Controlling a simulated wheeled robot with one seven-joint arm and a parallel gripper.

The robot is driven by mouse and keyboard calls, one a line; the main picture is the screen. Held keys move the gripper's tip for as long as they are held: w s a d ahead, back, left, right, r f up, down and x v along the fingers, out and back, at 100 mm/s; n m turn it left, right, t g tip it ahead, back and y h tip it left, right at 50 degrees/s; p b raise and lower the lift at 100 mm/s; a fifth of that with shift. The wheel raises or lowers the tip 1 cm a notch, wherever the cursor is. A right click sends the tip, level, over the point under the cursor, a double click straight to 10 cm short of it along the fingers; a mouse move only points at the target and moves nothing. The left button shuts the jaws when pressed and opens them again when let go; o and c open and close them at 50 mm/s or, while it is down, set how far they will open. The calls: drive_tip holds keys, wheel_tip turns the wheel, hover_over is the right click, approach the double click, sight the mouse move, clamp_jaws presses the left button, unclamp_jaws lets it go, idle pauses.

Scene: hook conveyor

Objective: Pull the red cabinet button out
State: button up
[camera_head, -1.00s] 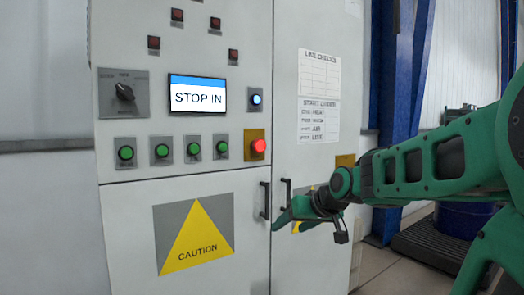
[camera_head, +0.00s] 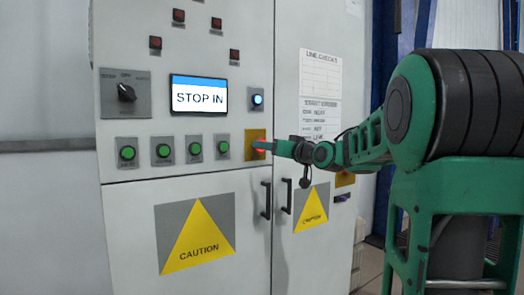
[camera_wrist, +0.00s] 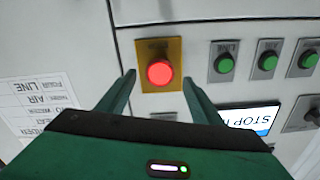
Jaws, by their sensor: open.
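The red button (camera_wrist: 160,72) sits on a yellow plate (camera_wrist: 148,50) on the grey cabinet, shown upside down in the wrist view. In the head view the button (camera_head: 258,147) is mostly hidden behind my gripper (camera_head: 272,148). My gripper (camera_wrist: 159,80) is open, with one finger on each side of the button in the wrist view. Gaps show between the fingers and the button there. I cannot tell how far the fingertips reach along the button's depth.
Several green buttons (camera_head: 127,152) line the panel left of the red one. Above are a screen (camera_head: 199,94) reading "STOP IN", a rotary switch (camera_head: 126,92) and a lit blue-white button (camera_head: 257,98). Door handles (camera_head: 265,200) stick out below the yellow plate.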

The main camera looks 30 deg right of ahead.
drive_tip(key=shift+w, duration=1.65)
drive_tip(key=c, duration=1.5)
drive_tip(key=shift+s, duration=0.65)
drive_tip(key=o, duration=1.5)
drive_tip(key=shift+s, duration=0.15)
drive_tip(key=s, duration=1)
drive_tip(key=shift+s+d, duration=0.15)
drive_tip(key=shift+s, duration=0.1)
